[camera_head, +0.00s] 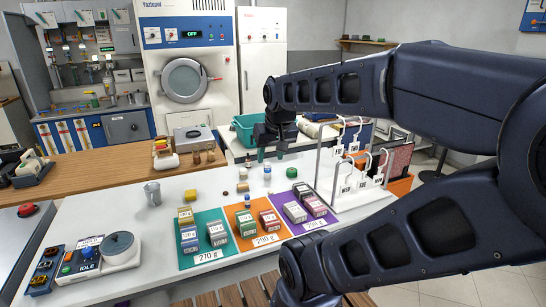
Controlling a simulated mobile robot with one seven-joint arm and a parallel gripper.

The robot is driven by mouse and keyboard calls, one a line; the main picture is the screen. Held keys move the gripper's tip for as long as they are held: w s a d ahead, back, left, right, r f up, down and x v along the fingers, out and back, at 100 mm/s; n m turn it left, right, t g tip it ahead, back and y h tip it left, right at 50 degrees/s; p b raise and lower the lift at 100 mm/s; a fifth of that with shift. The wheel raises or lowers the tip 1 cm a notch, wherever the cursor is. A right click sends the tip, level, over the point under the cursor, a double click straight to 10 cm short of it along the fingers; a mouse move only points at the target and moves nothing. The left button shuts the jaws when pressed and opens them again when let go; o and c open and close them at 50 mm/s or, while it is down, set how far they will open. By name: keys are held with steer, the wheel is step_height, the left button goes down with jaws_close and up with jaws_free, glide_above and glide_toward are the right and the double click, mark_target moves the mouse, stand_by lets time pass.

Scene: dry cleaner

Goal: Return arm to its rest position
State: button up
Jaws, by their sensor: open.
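My gripper (274,155) shows small near the middle of the head view, at the end of my dark blue arm. It points down above the far part of the white counter (120,225), near the teal basket (245,129). Its fingers stand apart and nothing shows between them. The arm comes in from the right edge, folds over the counter's right side and reaches left. Part of the gripper's body blends with the dark wrist.
Teal (207,257), orange (257,245) and purple (312,222) mats carry small boxes. White tagged hooks (362,165) stand under the arm at right. A machine with a round lid (118,246) sits at left. A small metal cup (152,194) stands on bare counter.

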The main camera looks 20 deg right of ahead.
steer(key=shift+s+f, duration=0.1)
steer(key=shift+s, duration=0.7)
